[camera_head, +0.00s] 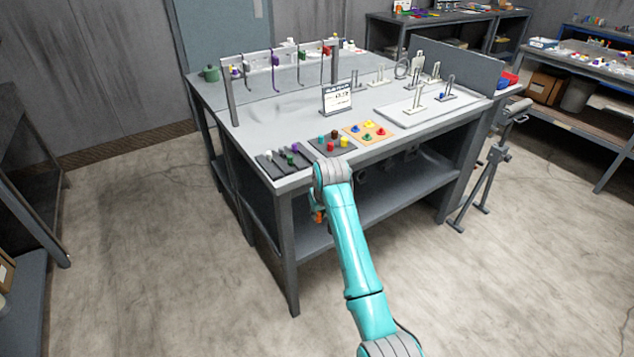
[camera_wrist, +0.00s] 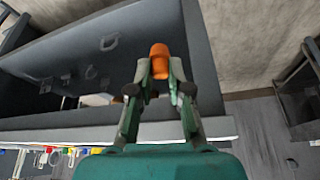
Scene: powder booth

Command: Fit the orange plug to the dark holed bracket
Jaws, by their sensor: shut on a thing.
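The orange plug (camera_wrist: 159,62) is between the fingertips of my gripper (camera_wrist: 160,76), which is shut on it in the wrist view. In the head view the plug (camera_head: 319,216) shows as a small orange spot beside my wrist, in front of the workbench's near edge and below its top. My gripper is mostly hidden there behind my arm. Several small upright pieces stand at the right of the bench, one greyish with a blue spot (camera_head: 445,95). I cannot tell which one, if any, is the dark holed bracket.
The workbench (camera_head: 283,108) carries dark trays (camera_head: 331,147) of coloured plugs, an orange board (camera_head: 369,133), a small sign (camera_head: 337,97) and a hanging rack (camera_head: 231,101). A lower shelf (camera_head: 390,182) lies under the top. A grey stand (camera_head: 484,180) is at the right.

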